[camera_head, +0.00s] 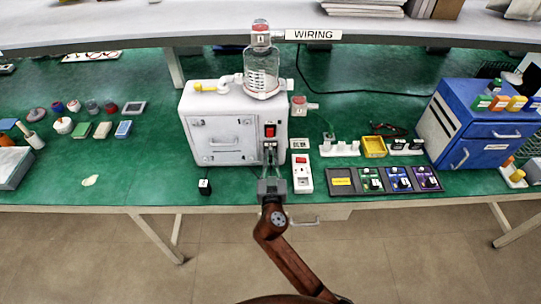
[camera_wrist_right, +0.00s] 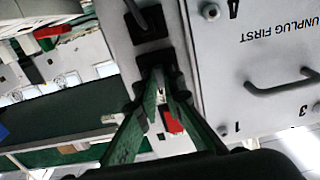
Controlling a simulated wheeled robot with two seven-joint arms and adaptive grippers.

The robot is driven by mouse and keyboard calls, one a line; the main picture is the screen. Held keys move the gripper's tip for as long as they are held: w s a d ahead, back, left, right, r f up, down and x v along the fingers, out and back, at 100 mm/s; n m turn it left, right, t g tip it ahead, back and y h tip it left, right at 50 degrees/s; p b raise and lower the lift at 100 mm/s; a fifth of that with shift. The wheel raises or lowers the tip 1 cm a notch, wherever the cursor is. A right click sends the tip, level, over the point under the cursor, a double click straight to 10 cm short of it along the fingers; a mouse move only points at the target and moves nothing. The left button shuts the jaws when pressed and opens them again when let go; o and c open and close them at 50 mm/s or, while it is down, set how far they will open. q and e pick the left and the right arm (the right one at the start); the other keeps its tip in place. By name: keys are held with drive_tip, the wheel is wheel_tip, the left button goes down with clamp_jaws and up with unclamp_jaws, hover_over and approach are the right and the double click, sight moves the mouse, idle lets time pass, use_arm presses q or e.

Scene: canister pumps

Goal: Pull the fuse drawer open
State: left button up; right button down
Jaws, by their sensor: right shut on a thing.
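The white canister pump (camera_head: 225,105) stands on the green bench, with a red rocker switch (camera_head: 270,130) at the right of its front. In the head view, my right gripper (camera_head: 270,160) reaches up to the pump front just below the switch. In the wrist view, its fingers (camera_wrist_right: 159,88) are closed at a small black part in the socket column, which looks like the fuse drawer (camera_wrist_right: 155,58). The fingers hide most of it, and I cannot tell how far it is out. A black socket (camera_wrist_right: 148,20) shows beside it. My left gripper is not in view.
The pump's front panel (camera_wrist_right: 250,60) has a handle and "UNPLUG FIRST" lettering. A black plug (camera_head: 204,187) lies in front of the pump. A white power strip (camera_head: 302,175) is close to the gripper's right. A blue cabinet (camera_head: 480,130) stands further right.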

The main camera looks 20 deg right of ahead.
drive_tip(key=b+v, duration=0.1)
drive_tip(key=v, duration=0.6)
drive_tip(key=shift+s+a, duration=0.1)
